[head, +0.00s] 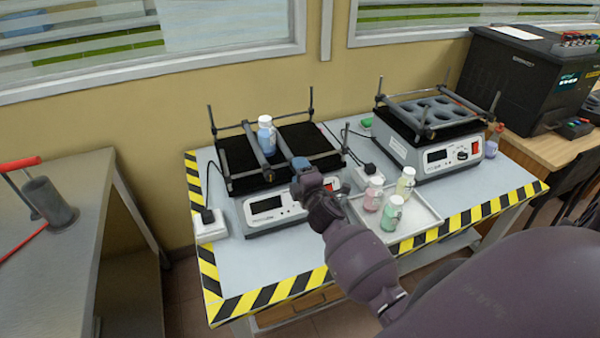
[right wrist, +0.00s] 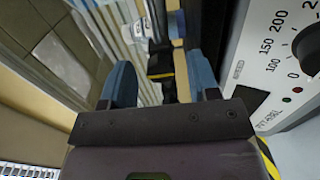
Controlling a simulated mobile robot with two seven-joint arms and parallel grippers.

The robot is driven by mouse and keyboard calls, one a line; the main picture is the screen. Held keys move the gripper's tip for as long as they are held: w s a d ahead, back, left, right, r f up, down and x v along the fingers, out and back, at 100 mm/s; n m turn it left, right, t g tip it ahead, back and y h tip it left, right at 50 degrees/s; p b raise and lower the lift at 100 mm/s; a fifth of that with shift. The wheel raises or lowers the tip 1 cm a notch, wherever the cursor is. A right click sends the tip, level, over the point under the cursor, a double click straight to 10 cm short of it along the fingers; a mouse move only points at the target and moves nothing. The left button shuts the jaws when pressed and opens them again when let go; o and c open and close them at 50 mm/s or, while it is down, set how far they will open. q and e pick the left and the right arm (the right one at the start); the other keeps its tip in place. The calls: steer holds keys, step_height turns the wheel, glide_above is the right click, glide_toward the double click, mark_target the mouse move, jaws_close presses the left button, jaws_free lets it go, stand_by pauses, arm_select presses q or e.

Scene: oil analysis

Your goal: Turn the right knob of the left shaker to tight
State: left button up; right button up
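The left shaker (head: 290,212) stands on the table, with a black platform and grey clamp bars on upright posts. A blue-labelled bottle (head: 266,138) stands on its platform beside a bar. A small knob (head: 269,179) shows at the front end of the left bar. The right knob cannot be made out in the head view, where my right gripper (head: 300,165) covers the front right of the platform. In the right wrist view the two blue fingers (right wrist: 161,82) are apart. Dark and yellow shapes lie beyond them, unclear. The shaker's dial panel (right wrist: 285,60) is close on the right. My left gripper is out of view.
A tray (head: 432,222) with pink, yellow and green bottles stands right of the left shaker, close to my right arm. A second shaker (head: 425,150) stands further right. White power boxes (head: 211,226) sit beside the left shaker. Yellow-black tape edges the table.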

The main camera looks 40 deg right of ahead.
steer(key=v, duration=1)
steer(key=shift+s, duration=0.4)
stand_by(0.4)
steer(key=s+a+f+m+g+y, duration=0.2)
steer(key=s+a+f+m+g, duration=0.1)
steer(key=s+f+m, duration=0.4)
steer(key=s+a+f+m+g+y, duration=0.2)
steer(key=s+a+f+m, duration=0.3)
steer(key=s, duration=0.5)
step_height(320, 180, down, 2)
steer(key=shift+s+m+g, duration=0.4)
steer(key=shift+m, duration=0.7)
